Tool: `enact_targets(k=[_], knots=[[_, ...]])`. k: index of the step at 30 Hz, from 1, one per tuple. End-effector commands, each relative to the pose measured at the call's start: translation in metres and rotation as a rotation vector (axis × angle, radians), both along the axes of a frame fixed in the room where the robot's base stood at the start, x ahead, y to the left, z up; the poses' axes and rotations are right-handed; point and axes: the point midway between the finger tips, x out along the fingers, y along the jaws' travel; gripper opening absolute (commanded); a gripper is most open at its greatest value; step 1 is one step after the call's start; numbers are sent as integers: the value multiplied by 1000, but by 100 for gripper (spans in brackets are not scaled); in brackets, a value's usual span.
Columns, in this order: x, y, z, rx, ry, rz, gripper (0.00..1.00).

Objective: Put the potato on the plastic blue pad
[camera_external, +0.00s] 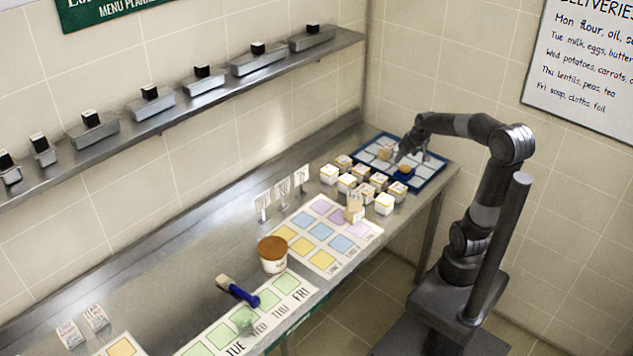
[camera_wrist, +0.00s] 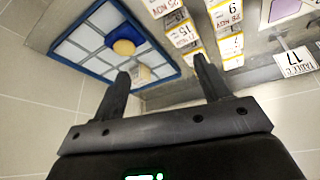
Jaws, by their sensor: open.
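The potato (camera_external: 405,168) is a small, round, tan-yellow thing on the blue-rimmed tray (camera_external: 428,180) at the table's far end. It also shows in the wrist view (camera_wrist: 124,47). A solid blue patch, seemingly the blue pad (camera_wrist: 111,42), shows directly under and around it, and the potato appears to rest on it. My gripper (camera_external: 398,158) is over the tray, close to the potato. In the wrist view my gripper (camera_wrist: 162,66) has its fingers wide apart with nothing between them, and the potato lies beyond the left fingertip, apart from it.
A beige block-like item (camera_wrist: 140,73) sits on the tray near the left finger. Several small white labelled boxes (camera_external: 347,183) stand left of the tray. Further left are a coloured chart (camera_external: 322,234), a brown-topped tub (camera_external: 273,262) and a blue-handled brush (camera_external: 240,292). A wall shelf (camera_external: 215,88) runs behind.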

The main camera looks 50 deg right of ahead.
Motion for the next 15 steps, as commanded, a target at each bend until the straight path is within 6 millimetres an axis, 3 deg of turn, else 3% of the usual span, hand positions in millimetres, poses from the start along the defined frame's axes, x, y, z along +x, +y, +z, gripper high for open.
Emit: enact_targets(k=[1,6,12,15], knots=[[-8,22,9,-8,-9,37,70],[-43,79,26,-14,-33,130,70],[-89,127,36,3,-63,234,70],[-107,140,36,15,-74,272,70]])
